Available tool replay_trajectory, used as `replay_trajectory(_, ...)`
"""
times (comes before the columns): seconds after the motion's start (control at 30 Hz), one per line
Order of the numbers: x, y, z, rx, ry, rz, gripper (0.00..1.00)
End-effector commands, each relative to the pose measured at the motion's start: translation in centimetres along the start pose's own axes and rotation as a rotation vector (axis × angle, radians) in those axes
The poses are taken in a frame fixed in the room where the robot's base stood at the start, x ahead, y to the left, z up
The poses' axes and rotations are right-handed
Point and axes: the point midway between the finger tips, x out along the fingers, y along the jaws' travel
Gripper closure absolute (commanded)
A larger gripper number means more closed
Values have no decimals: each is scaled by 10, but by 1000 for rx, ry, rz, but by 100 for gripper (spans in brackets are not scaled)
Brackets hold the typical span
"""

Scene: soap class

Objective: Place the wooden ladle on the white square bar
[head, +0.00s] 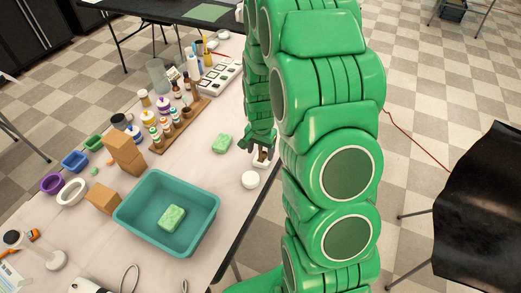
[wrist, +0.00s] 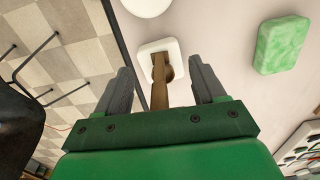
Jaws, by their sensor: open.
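The wooden ladle (wrist: 159,92) is brown and lies between my two fingers in the wrist view, its far end over the white square bar (wrist: 146,58). The ladle appears to rest on the bar, though the contact itself is hard to see. Its near end is hidden behind my gripper's body. My gripper (wrist: 158,70) is open, with a gap between the ladle and each finger. In the head view, my gripper (head: 262,146) is low at the table's right edge, just above the bar (head: 258,164).
A round white piece (head: 250,180) lies near the bar by the table edge. A green soap bar (head: 222,143) lies to the left. A teal tub (head: 127,214) holds another green bar. A wooden rack (head: 182,125) with bottles stands further back.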

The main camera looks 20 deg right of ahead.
Motion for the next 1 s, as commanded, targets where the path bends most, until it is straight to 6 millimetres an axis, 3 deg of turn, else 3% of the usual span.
replay_trajectory(0.17, -2, 0, 0, 0, 0, 0, 31)
replay_trajectory(0.37, -18, 0, 0, 0, 1, -1, 31)
replay_trajectory(1.0, -109, -1, -2, 0, 4, -3, 31)
